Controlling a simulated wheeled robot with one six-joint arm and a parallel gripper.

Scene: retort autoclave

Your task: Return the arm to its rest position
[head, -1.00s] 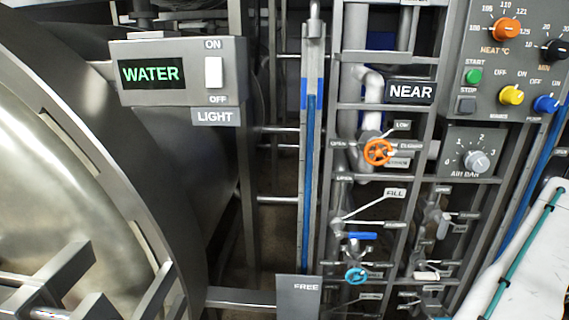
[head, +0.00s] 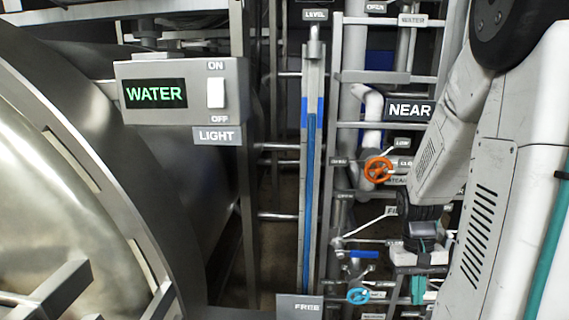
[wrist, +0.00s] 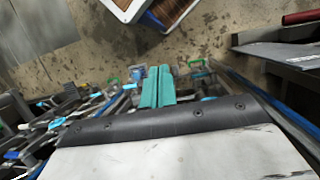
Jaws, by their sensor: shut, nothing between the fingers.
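My gripper (head: 418,288) shows at the lower right of the head view, at the end of my white arm, pointing down. In the wrist view its two teal fingers (wrist: 157,87) lie side by side, shut, with nothing between them. In the head view my arm covers the right side, hiding the control panel and part of the valve rack. My gripper is in front of the lower pipework, to the right of the light-blue valve wheel (head: 358,296); I cannot tell whether it touches anything.
The autoclave vessel (head: 60,190) fills the left. The WATER box (head: 182,92) has a white switch (head: 215,92). A blue level gauge (head: 309,190) stands mid-frame. An orange wheel (head: 378,169) sits near my arm. In the wrist view, bare floor (wrist: 110,60) and a white-edged tray (wrist: 125,8) show.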

